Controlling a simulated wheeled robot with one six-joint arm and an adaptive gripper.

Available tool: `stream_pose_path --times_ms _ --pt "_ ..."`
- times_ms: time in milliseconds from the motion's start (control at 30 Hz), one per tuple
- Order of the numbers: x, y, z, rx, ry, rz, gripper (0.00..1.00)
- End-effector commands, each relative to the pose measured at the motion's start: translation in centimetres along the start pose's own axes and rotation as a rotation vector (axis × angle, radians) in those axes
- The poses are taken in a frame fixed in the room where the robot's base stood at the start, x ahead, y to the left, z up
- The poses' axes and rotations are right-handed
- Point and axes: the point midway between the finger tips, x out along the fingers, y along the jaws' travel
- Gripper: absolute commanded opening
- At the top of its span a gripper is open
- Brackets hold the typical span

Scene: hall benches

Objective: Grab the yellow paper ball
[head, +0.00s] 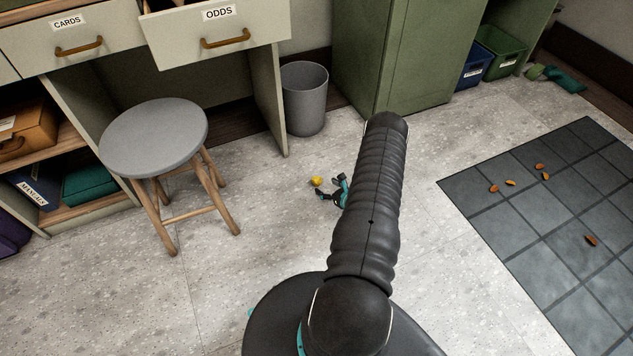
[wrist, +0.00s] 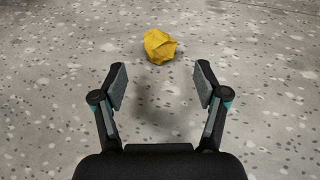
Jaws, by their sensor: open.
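The yellow paper ball (head: 317,181) lies on the grey speckled floor in the head view, just left of my gripper (head: 333,190). It is crumpled and also shows in the wrist view (wrist: 160,46), at the top middle. In the wrist view my gripper (wrist: 160,88) is open and empty, its two fingers spread apart. The ball is beyond the fingertips, roughly centred on the gap between them, and is not touched. My arm hides part of the gripper in the head view.
A grey bin (head: 305,98) and a green cabinet (head: 400,55) stand behind. A dark tiled mat (head: 560,215) with several small brown pieces lies to the right. Floor around the ball is clear.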

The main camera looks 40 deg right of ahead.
Motion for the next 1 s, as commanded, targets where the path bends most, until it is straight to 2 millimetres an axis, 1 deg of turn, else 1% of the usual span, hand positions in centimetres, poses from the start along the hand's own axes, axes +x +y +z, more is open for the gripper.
stream_pose_path --times_ms 33,267,500,600,700,900,933,1000 --pt "0.6 0.1 0.0 -0.001 0.0 0.002 0.73" --pt "1.9 0.1 0.1 -0.001 -0.001 0.002 0.73" --pt "5.2 0.0 0.3 -0.001 -0.001 0.002 0.73" --pt "6.1 0.0 0.2 0.0 0.0 0.002 0.73" --pt "6.5 0.0 0.3 0.0 -0.001 0.001 0.73" --pt "6.5 0.0 0.3 0.0 -0.001 0.001 0.73" --pt "6.5 0.0 0.3 0.0 0.0 0.001 0.68" --pt "6.5 0.0 0.3 0.0 0.0 0.001 0.54"
